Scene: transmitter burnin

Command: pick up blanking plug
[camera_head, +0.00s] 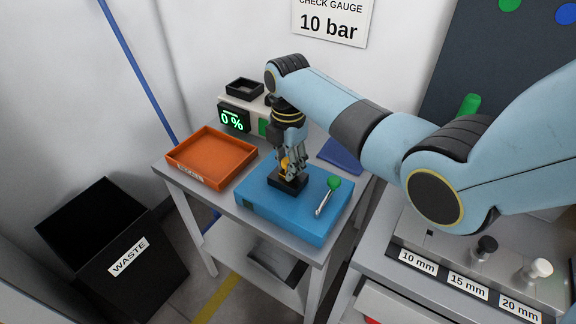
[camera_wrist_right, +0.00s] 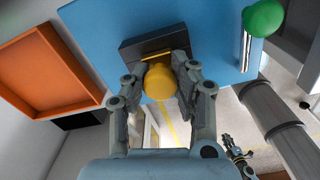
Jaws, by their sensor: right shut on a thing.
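The blanking plug appears to be the piece with a round yellow head (camera_wrist_right: 160,82); a little yellow also shows in the head view (camera_head: 284,164). My right gripper (camera_head: 287,170) points down and is shut on it, with a finger on either side of the head. The plug is over a small black block (camera_head: 289,184) on the blue box (camera_head: 262,208). I cannot tell whether its lower end is in the block or clear of it. What seems to be my left gripper (camera_wrist_right: 237,153) shows small at the lower right of the right wrist view, its jaws unclear.
A green-headed metal piece (camera_head: 333,183) lies on the blue box, right of the block. An orange tray (camera_head: 182,172) stands left of the box. Behind are a display reading 0 % (camera_head: 233,119) and a small black tray (camera_head: 244,82). A black waste bin (camera_head: 150,277) stands at left.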

